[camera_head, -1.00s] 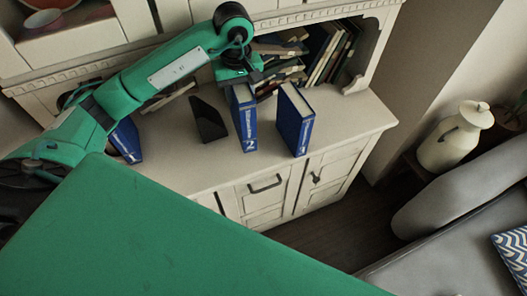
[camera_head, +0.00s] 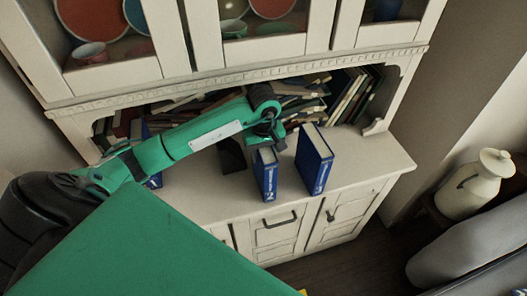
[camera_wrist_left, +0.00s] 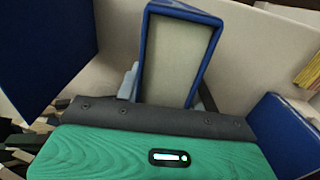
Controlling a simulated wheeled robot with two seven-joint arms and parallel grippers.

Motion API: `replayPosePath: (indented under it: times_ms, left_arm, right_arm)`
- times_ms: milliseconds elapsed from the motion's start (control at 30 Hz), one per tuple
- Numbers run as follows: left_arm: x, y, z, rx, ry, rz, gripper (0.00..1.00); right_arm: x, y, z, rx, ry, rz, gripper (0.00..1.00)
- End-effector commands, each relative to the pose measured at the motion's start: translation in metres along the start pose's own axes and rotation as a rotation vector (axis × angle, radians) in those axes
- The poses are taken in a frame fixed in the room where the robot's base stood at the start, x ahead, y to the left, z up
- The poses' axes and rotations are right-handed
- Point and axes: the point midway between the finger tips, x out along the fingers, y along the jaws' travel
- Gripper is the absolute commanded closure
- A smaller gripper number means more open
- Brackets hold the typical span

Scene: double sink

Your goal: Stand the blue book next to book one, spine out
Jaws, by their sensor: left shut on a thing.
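In the head view, a blue book marked 2 (camera_head: 266,177) stands upright on the cabinet top, spine toward the front. My left gripper (camera_head: 268,143) is at its top rear. In the left wrist view, the fingers are shut on this book, whose blue-edged page block (camera_wrist_left: 180,58) sits between them. Another blue book (camera_head: 316,160) stands upright to its right, a gap apart, spine out. A further blue book (camera_head: 154,181) at the left is mostly hidden behind my arm. My right gripper is not in view.
A black bookend-like piece (camera_head: 231,156) stands just left of the held book. Rows of books (camera_head: 350,95) fill the niche behind, under glass-fronted cupboards. The white counter (camera_head: 372,155) is clear at the right. A cream jug (camera_head: 477,184) stands beyond it.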

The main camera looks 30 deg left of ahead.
Motion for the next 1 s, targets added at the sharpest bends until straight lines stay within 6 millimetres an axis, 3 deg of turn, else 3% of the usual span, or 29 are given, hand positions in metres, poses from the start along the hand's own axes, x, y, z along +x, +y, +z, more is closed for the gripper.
replayPosePath:
  times_ms: [200,467,500,600,1000]
  left_arm:
    - [0.003,0.0,-0.001,0.0,0.003,0.003,1.0]
    - [0.008,0.0,-0.001,0.001,0.003,0.003,1.0]
    - [0.007,0.0,0.0,0.001,0.002,0.001,0.56]
    - [0.007,0.0,0.0,0.001,0.002,0.001,0.4]
    - [0.002,0.0,-0.001,0.0,0.002,0.001,0.4]
  right_arm:
    - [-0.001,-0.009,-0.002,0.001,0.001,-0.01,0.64]
    - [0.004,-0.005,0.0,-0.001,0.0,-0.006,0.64]
    - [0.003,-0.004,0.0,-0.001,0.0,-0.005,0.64]
    - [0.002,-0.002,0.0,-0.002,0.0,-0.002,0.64]
    - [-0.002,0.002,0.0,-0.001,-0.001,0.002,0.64]
